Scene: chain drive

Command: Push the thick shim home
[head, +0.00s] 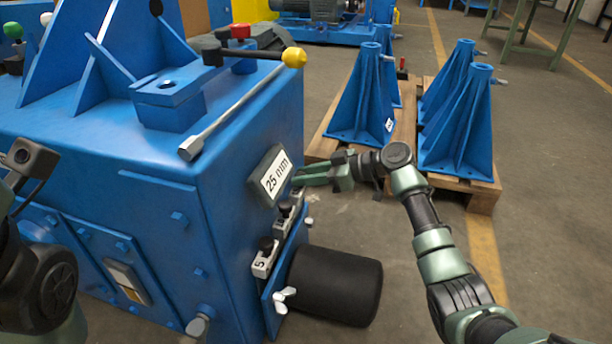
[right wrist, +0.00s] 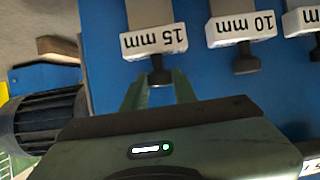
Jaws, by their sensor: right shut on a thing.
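The thick shim, labelled 15 mm (right wrist: 153,41), stands in the right wrist view with its label upside down and its black knob toward me. My right gripper (right wrist: 160,82) is shut on that knob, which sits between the fingertips. The held shim is hard to make out there. How far it is in cannot be told. Of my left arm only links show at the left edge; its gripper is not in view.
The 10 mm shim (right wrist: 241,27) is beside the thick one, and a thinner shim (head: 265,260) sits lower on the machine. A black cylinder (head: 330,285) sticks out below. A pallet (head: 481,196) with blue stands is at the right. Open floor lies between.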

